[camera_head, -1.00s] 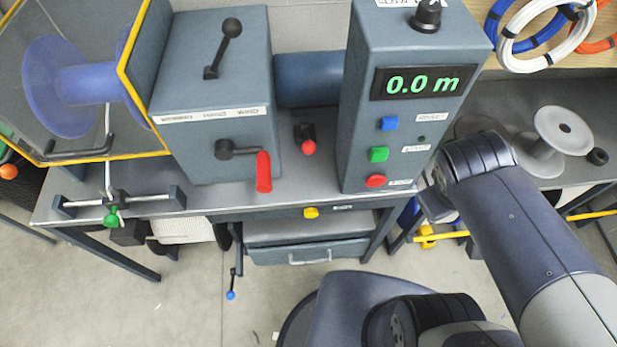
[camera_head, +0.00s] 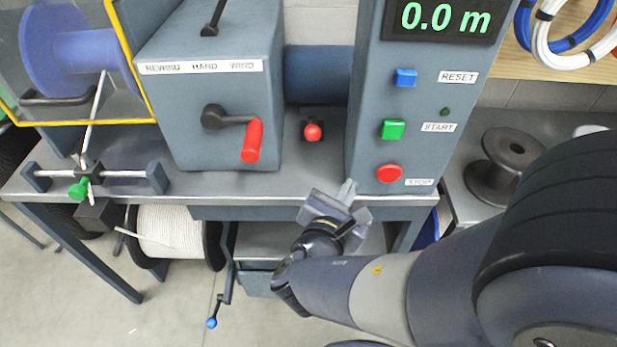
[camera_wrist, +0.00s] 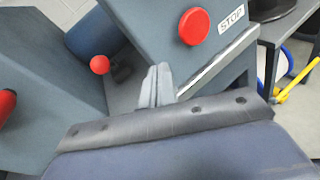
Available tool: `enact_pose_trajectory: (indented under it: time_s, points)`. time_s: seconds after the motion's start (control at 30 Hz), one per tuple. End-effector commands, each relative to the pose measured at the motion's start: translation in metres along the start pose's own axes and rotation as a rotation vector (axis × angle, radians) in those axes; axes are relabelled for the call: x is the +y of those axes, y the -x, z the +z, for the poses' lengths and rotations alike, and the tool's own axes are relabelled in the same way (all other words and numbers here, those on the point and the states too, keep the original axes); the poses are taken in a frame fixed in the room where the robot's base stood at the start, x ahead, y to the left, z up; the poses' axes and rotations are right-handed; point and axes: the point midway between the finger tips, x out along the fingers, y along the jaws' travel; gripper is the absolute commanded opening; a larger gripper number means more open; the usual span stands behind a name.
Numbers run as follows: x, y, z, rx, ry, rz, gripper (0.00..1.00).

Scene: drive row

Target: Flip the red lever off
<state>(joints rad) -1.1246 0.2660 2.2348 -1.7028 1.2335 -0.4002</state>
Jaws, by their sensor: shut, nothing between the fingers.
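A small lever with a red ball knob (camera_head: 313,131) stands on a dark base on the bench top, between the crank box and the control box. The knob points toward the front; in the wrist view the red ball (camera_wrist: 99,64) is left of my fingertips. My gripper (camera_head: 347,191) is shut and empty near the bench's front edge, below and right of the knob and apart from it. The shut fingers (camera_wrist: 159,78) also show in the wrist view. A crank with a red handle (camera_head: 252,142) hangs on the front of the left box.
The control box (camera_head: 365,150) stands close on the right, with a red STOP button (camera_head: 389,173), a green START button (camera_head: 393,129) and a blue RESET button (camera_head: 405,78). A grey crank box (camera_head: 180,120) stands left. Bare bench top (camera_head: 300,182) lies before the lever.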

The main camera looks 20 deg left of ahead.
Motion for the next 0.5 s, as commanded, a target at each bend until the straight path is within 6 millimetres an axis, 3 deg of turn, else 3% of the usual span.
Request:
enact_pose_trajectory:
  time_s: [0.03,0.2,0.5]
  points:
    - [0.013,0.004,-0.022,-0.012,0.052,0.069,0.00]
    - [0.048,0.022,-0.048,-0.053,0.166,0.236,0.00]
    - [0.063,0.032,-0.056,-0.072,0.208,0.307,0.00]
